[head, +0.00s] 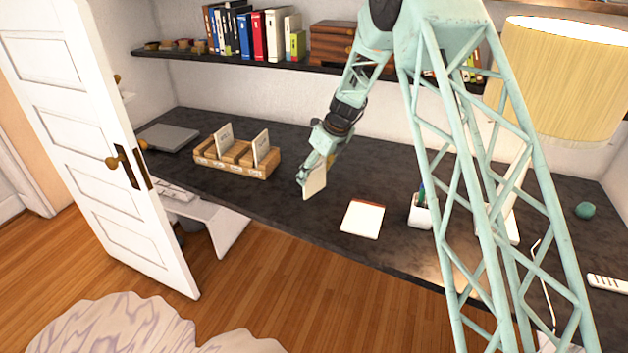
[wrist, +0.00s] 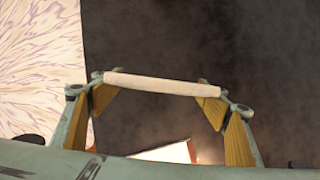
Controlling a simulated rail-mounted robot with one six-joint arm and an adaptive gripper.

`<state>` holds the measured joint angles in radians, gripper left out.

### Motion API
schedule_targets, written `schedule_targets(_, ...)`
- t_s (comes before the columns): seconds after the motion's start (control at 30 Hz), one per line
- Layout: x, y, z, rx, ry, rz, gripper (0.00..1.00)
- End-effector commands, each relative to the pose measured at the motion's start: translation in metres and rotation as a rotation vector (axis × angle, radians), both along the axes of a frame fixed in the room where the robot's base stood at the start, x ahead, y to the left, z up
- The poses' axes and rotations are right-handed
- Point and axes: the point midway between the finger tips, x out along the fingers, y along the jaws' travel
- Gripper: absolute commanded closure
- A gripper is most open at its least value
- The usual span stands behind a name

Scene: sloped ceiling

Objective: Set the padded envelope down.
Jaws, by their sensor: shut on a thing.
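The padded envelope (head: 316,182) is pale cream and held upright in my gripper (head: 309,175). It is over the dark desk (head: 335,165) near the front edge, between the wooden sorter and the white notepad. In the wrist view the envelope (wrist: 160,87) shows edge-on as a narrow pale strip between the two fingers of my gripper (wrist: 160,90), which are shut on it. The dark desktop (wrist: 260,50) lies below. I cannot tell whether its lower edge touches the desk.
A wooden sorter (head: 237,165) with upright cards stands left of the gripper. A white notepad (head: 362,218) and a pen cup (head: 420,211) are to the right. Bare desk lies behind. A shelf (head: 270,65) runs above; an open door (head: 85,125) stands left.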

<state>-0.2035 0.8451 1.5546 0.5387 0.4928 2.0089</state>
Motion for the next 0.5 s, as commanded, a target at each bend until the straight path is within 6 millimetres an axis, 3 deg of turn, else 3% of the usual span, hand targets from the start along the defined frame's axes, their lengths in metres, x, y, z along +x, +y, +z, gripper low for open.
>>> schedule_targets(0.17,0.007,0.004,-0.001,0.0,-0.001,0.0,0.43)
schedule_targets(0.5,0.006,0.003,-0.034,0.0,0.0,-0.001,0.43)
